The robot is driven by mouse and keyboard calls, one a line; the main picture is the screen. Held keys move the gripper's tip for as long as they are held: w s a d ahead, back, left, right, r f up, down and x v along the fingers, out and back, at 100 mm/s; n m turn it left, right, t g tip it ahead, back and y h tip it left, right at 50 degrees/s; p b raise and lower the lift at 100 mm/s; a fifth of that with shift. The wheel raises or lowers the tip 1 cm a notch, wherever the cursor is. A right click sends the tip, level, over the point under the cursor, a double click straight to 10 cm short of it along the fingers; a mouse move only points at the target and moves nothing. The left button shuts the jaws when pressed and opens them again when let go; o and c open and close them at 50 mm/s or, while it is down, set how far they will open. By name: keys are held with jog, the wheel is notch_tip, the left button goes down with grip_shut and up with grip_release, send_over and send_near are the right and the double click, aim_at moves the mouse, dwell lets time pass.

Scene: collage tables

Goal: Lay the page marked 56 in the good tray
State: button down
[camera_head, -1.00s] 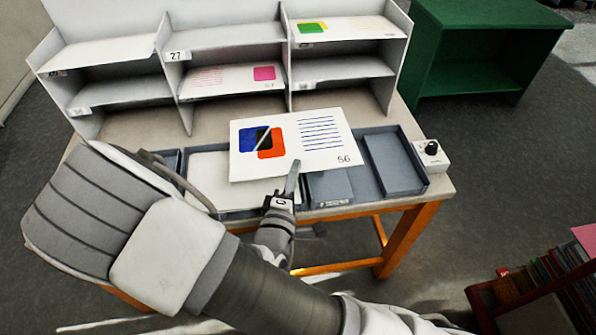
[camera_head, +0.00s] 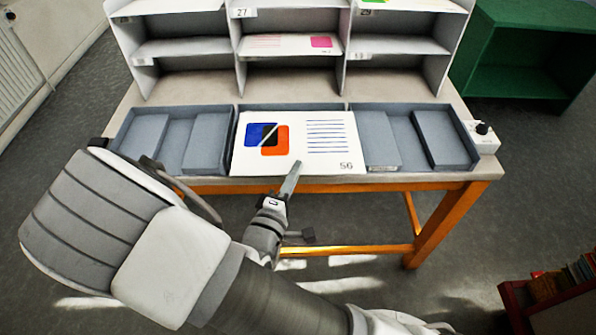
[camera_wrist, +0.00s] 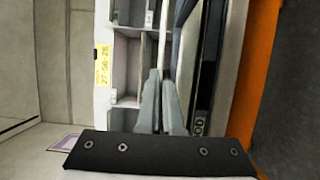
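The page marked 56 (camera_head: 315,135) is white, with blue and orange squares, a black overlap and ruled lines. It lies face up, squared over the middle tray, and hides most of it. I cannot tell whether it touches the tray. My gripper (camera_head: 293,170) is shut on its front edge. In the wrist view, my fingers (camera_wrist: 162,102) pinch the page, seen edge-on as a thin pale strip (camera_wrist: 164,40). A tray front there carries a dark label (camera_wrist: 199,125) whose sideways letters seem to read "GOO".
A left grey tray (camera_head: 117,128) and a right grey tray (camera_head: 470,150) flank the page. Behind stands a white pigeonhole rack (camera_head: 237,70) with numbered labels. A white box with a black knob (camera_head: 482,135) sits at the table's right end. A green cabinet (camera_head: 520,60) stands behind right.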

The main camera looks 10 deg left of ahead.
aim_at(289, 157)
jog(key=w+a, duration=0.1)
jog(key=w+b, duration=0.1)
jog(key=w, duration=0.1)
jog(key=w+a+f+b, duration=0.1)
jog(key=shift+w+a, duration=0.25)
jog(key=shift+a, duration=0.05)
notch_tip(289, 157, down, 3)
jog(key=shift+f+b, duration=0.1)
jog(key=shift+b, duration=0.85)
jog(key=shift+f, duration=0.4)
jog(key=c, duration=1)
grip_release()
jog(key=shift+s, duration=0.1)
jog(key=s+a+p, duration=0.2)
jog(key=s, duration=1.5)
jog(key=shift+a, duration=0.2)
